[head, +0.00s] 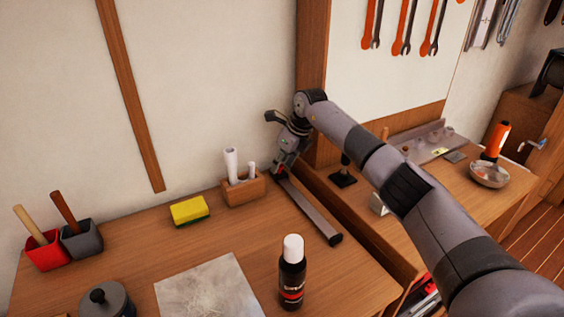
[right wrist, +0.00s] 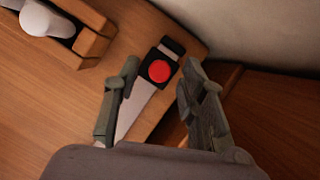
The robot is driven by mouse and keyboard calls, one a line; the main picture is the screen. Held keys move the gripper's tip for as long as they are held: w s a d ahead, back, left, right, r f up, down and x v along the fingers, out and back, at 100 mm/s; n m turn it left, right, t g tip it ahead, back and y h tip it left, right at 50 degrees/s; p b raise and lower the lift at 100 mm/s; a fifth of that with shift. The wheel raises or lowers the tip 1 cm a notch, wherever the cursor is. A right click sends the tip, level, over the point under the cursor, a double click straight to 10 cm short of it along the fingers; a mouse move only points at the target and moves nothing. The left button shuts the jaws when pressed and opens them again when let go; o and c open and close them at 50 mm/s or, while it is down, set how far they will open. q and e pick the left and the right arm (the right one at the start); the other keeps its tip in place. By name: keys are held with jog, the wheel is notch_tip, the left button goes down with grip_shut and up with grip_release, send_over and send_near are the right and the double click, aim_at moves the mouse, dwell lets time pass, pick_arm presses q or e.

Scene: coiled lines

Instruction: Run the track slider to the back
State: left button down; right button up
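The track is a grey metal rail (head: 311,210) on the wooden bench, with a black cap at its front end. The slider, a black block with a round red knob (right wrist: 159,71), sits at the back part of the rail, close to the dark back end cap (right wrist: 172,46) in the right wrist view. My right gripper (head: 281,164) is over the back end of the rail and mostly hides the slider in the head view. In the right wrist view its fingers (right wrist: 161,78) are apart on either side of the knob, with gaps showing. My left gripper is not in view.
A wooden holder (head: 243,191) with white rolls stands just left of the rail's back end. A yellow sponge (head: 189,211) lies further left. A black bottle with white cap (head: 292,273) stands left of the rail's front. The wall is close behind.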

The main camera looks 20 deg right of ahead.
jog(key=shift+r, duration=0.2)
jog(key=v, duration=1.1)
jog(key=shift+s+r, duration=0.25)
